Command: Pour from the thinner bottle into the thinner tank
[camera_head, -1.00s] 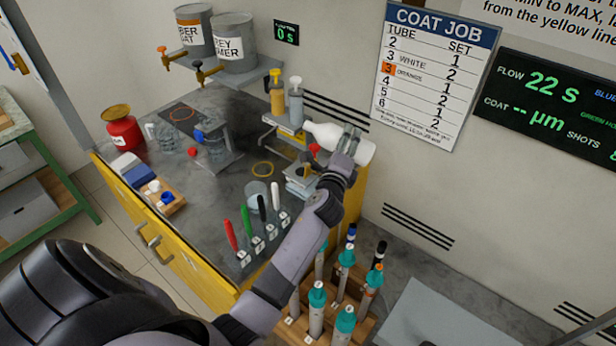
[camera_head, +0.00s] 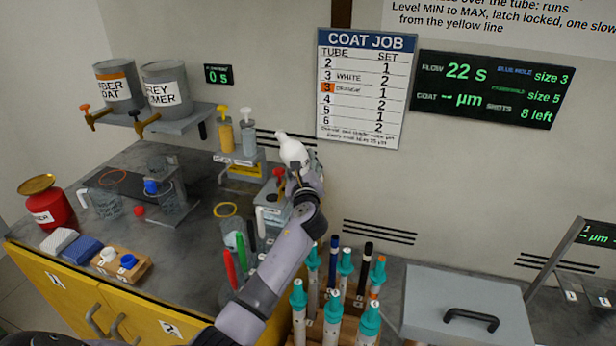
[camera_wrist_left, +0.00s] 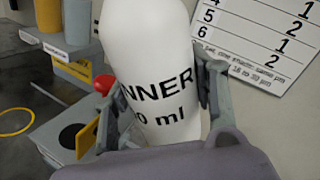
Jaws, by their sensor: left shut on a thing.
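My left gripper (camera_head: 298,170) is shut on the white thinner bottle (camera_head: 292,150). The bottle is held up near the wall, above the back right of the bench, tilted with its narrow neck up and to the left. In the left wrist view the bottle (camera_wrist_left: 158,70) sits between both fingers (camera_wrist_left: 160,95), with part of the label "NNER" and "0 ml" readable. A grey unit with a red knob (camera_head: 278,172) stands close below and left of the bottle, partly hidden by my arm. I cannot read which tank is for thinner. My right gripper is not in view.
Two labelled cans (camera_head: 165,88) with taps stand on a wall shelf. Yellow and grey pump bottles (camera_head: 226,135) stand left of the held bottle. Upright coloured pens (camera_head: 240,255) and a rack of teal-capped tubes (camera_head: 333,310) flank my forearm. A red can (camera_head: 48,208) stands far left.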

